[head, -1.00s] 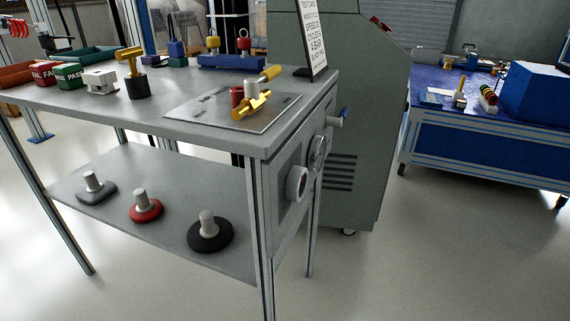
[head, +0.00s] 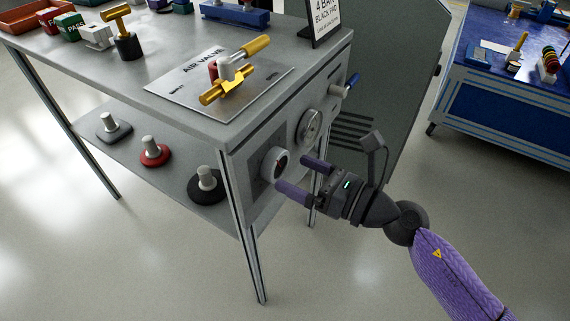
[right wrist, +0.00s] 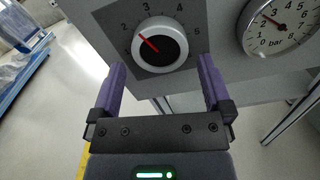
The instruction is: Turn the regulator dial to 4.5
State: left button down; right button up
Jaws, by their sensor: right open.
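The regulator dial (head: 275,164) is a white-rimmed round knob with a dark face on the grey side panel of the workbench. In the right wrist view the dial (right wrist: 160,45) shows a red pointer aimed up and left, close to the 2 on its scale. My right gripper (head: 304,178) is open in front of the dial, with its purple fingers towards it. In the right wrist view the fingertips (right wrist: 160,72) sit on either side of and just below the dial, seemingly not touching it. My left gripper is not in view.
A round pressure gauge (head: 308,127), scaled in bar, is beside the dial; its needle (right wrist: 271,20) points near 2. A blue-ended handle (head: 346,86) sticks out beyond it. The benchtop holds a yellow air valve (head: 228,84). Weighted pads (head: 206,186) stand on the lower shelf.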

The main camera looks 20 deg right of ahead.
aim_at(276, 165)
jog(key=shift+x, duration=1.45)
jog(key=c, duration=1)
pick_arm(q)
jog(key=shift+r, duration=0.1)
